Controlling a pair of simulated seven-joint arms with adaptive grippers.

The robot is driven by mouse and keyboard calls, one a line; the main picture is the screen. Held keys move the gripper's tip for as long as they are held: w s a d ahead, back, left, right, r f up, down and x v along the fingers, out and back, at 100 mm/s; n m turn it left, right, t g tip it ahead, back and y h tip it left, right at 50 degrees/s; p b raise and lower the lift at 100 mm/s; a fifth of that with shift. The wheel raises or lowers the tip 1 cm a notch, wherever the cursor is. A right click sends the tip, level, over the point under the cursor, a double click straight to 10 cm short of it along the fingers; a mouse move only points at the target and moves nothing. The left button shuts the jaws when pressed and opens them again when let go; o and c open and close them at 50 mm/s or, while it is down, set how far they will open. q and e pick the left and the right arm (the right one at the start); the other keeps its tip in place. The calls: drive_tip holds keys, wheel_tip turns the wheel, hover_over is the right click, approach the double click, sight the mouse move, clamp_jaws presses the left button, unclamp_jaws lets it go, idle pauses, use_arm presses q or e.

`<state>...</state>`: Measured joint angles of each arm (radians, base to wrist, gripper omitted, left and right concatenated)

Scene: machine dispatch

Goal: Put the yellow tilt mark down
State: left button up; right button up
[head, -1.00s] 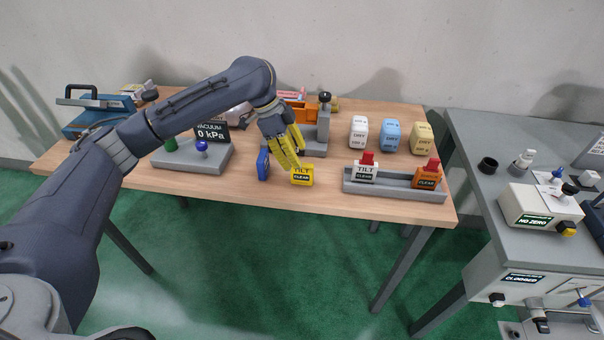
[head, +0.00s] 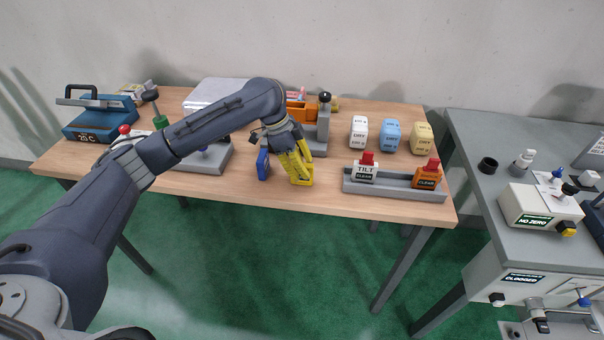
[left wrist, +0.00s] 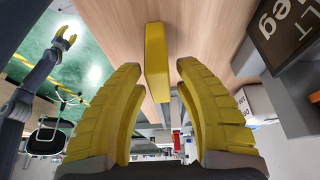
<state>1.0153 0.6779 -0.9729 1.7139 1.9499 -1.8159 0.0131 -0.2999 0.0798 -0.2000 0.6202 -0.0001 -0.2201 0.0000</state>
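The yellow tilt mark (head: 304,182) stands upright on the wooden table near its front edge, partly hidden by my left gripper (head: 301,180). In the left wrist view the yellow mark (left wrist: 157,55) shows edge-on as a narrow slab between and just ahead of the spread fingertips of my left gripper (left wrist: 160,68). I see a gap on both sides of it. My right gripper (left wrist: 66,38) shows small at the upper left of the left wrist view, away from the table, fingers apart and empty.
A blue mark (head: 263,164) stands close to the left of my left gripper. Bare table lies between gripper and rack.

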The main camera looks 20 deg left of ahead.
use_arm(q)
clamp_jaws()
drive_tip(key=shift+r, duration=0.1)
